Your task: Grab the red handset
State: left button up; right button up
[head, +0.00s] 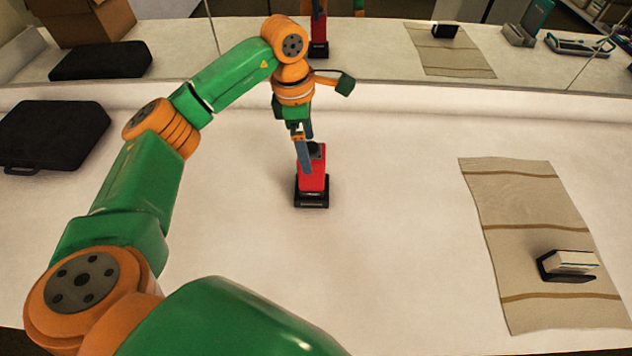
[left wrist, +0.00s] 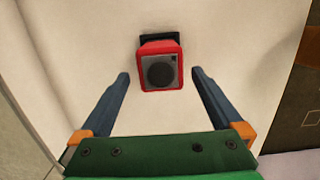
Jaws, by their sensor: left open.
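The red handset (head: 312,175) stands upright on a black base (head: 311,200) in the middle of the white table. In the left wrist view the handset (left wrist: 160,66) shows its red rim and grey top with a dark round disc, seen from above. My left gripper (head: 302,150) is directly over and around the top of the handset in the head view. In the left wrist view my left gripper (left wrist: 160,78) is open, its two blue fingers on either side of the handset, with a gap on both sides. My right gripper is not in view.
A black case (head: 55,135) lies at the left. A striped beige cloth (head: 530,215) at the right bears a small white-and-black item (head: 568,264). A mirror (head: 370,60) along the back reflects the table. The table between the handset and cloth is clear.

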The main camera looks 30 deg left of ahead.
aim_at(313, 168)
pick_arm(q)
jog(key=f+p, duration=0.1)
jog(key=f, duration=0.1)
jog(key=d+f+p, duration=0.1)
jog(key=f, duration=0.1)
jog(key=shift+f+p, duration=0.3)
jog(key=shift+p, duration=0.1)
jog(key=f, duration=0.2)
jog(key=shift+w+d+f, duration=0.1)
jog(key=shift+w+f, duration=0.1)
jog(key=shift+f, duration=0.1)
grip_shut()
